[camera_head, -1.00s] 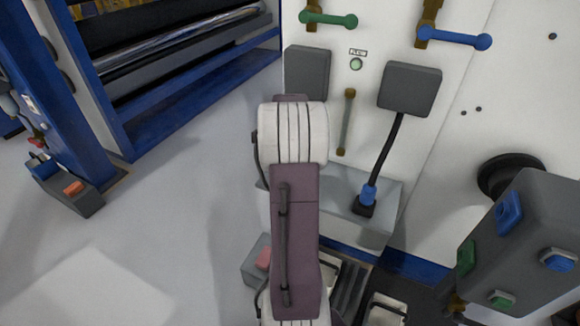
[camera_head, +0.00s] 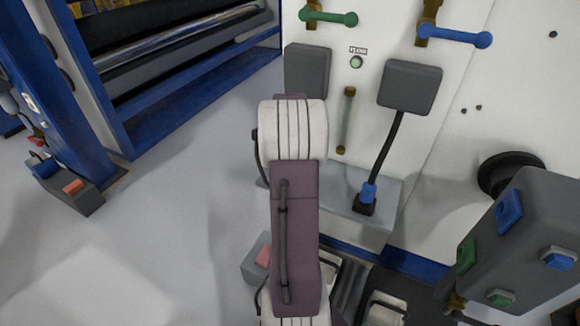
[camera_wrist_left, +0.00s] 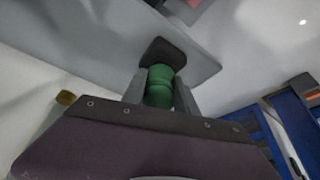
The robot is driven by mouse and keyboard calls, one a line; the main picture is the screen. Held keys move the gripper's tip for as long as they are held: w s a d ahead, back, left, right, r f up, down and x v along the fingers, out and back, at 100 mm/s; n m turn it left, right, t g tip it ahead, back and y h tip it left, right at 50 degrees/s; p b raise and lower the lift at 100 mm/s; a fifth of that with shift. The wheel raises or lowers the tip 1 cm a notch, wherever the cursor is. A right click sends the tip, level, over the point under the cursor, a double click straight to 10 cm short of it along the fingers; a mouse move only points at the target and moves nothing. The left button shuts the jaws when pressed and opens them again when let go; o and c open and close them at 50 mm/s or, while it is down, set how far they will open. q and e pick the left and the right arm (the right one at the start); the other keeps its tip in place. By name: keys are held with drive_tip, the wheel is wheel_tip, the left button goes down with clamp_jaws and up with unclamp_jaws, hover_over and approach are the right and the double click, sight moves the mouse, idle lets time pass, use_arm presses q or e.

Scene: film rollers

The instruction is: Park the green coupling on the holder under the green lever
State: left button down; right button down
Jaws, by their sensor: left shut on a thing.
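The green lever (camera_head: 328,17) is at the top of the white wall panel in the head view. A grey ledge (camera_head: 348,222) sticks out below it. My own arm covers the ledge's left part, so the green coupling and its holder are hidden in that view. In the left wrist view my left gripper (camera_wrist_left: 160,88) is shut on the green coupling (camera_wrist_left: 159,88), one finger on each side. A dark square piece (camera_wrist_left: 163,53) lies directly beyond the coupling's end, by the grey ledge (camera_wrist_left: 120,28). I cannot tell whether the coupling sits in it. My right gripper is not in view.
A blue coupling (camera_head: 368,192) stands in a black holder (camera_head: 364,207) on the ledge's right, its cable running up to a grey box (camera_head: 409,88). A blue lever (camera_head: 454,36) is above. A grey button box (camera_head: 525,245) stands at right.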

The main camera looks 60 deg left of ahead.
use_arm(q)
drive_tip(key=shift+f, duration=0.15)
drive_tip(key=c, duration=0.9)
unclamp_jaws()
drive_tip(key=p+v, duration=0.3)
drive_tip(key=v, duration=0.6)
drive_tip(key=shift+p, duration=0.35)
drive_tip(key=shift+w, duration=0.1)
